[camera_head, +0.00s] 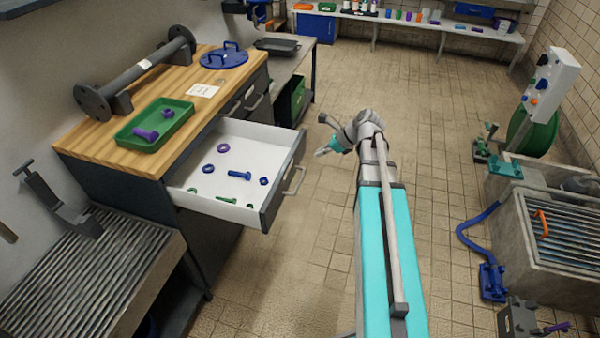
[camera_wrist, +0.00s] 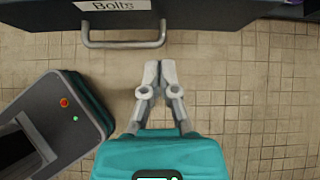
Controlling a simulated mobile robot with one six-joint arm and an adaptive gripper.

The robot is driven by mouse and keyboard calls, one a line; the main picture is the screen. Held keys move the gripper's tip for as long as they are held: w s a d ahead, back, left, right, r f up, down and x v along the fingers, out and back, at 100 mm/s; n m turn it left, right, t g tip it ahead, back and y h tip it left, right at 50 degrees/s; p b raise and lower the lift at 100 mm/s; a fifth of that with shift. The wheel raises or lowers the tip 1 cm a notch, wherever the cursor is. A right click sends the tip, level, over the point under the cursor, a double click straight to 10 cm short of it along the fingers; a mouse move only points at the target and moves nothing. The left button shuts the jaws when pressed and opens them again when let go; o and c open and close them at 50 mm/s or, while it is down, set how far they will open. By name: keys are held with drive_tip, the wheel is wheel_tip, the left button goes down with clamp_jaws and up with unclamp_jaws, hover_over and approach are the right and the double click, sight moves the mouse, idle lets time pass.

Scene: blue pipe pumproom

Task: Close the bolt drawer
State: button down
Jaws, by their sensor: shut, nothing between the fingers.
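The bolt drawer (camera_head: 235,170) is pulled out from the dark wood-topped cabinet, with several blue, green and purple bolts and nuts in its white interior. Its dark front has a metal bar handle (camera_head: 294,180). In the wrist view the drawer front (camera_wrist: 210,14) carries a label reading "Bolts", with the handle (camera_wrist: 124,43) below it. My gripper (camera_head: 320,152) is to the right of the drawer, apart from it. In the wrist view my gripper (camera_wrist: 159,66) is shut and empty, its fingertips a little below the right end of the handle, over the floor.
The wooden top (camera_head: 90,135) holds a green tray (camera_head: 130,134), a flanged pipe (camera_head: 135,75) and a blue flange (camera_head: 224,56). A slatted metal bench (camera_head: 80,265) stands at the front left. A grated basin (camera_head: 535,245) stands at the right. The tiled floor around the drawer is clear.

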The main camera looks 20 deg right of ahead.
drive_tip(key=shift+w+d+f+m, duration=0.2)
drive_tip(key=shift+d+m, duration=0.1)
drive_tip(key=shift+m, duration=0.1)
drive_tip(key=shift+a+f, duration=0.1)
drive_tip(key=b, duration=0.6)
approach(295, 167)
drive_tip(key=x, duration=0.4)
drive_tip(key=shift+a+f, duration=0.15)
drive_tip(key=shift+f, duration=0.05)
drive_tip(key=shift+b+x, duration=0.65)
drive_tip(key=shift+x, duration=0.4)
drive_tip(key=shift+r, duration=0.15)
